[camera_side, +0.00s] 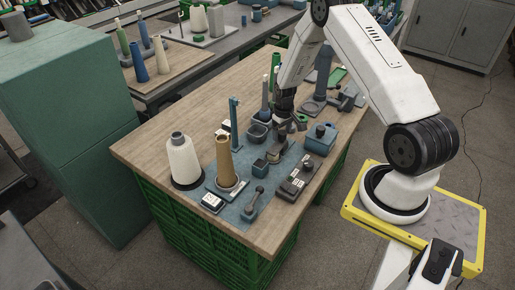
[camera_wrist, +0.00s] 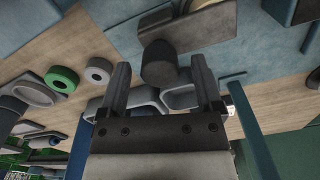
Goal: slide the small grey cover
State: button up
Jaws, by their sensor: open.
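In the wrist view, a grey block-like piece (camera_wrist: 190,28) with a dark round knob (camera_wrist: 160,64) at its near end lies just beyond my fingertips. It looks like the small grey cover, but I cannot be sure. A tan strip shows beside it. My gripper (camera_wrist: 162,72) is open and empty, with the knob in line with the gap between its fingers. I cannot tell whether the fingers touch anything.
A white cone (camera_side: 184,160) and a tan cone (camera_side: 224,160) stand at the mat's left. A blue post (camera_side: 234,122) rises close to my gripper. A grey-blue bin (camera_side: 258,133) and a control box (camera_side: 296,184) are nearby. The wooden table top (camera_side: 150,146) is clear at the left.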

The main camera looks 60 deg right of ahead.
jog(key=shift+f, duration=0.35)
grip_shut()
jog(key=shift+d+r, duration=0.1)
jog(key=shift+d, duration=2.7)
jog(key=shift+c, duration=0.9)
grip_release()
jog(key=shift+d, duration=0.1)
jog(key=shift+o, duration=0.9)
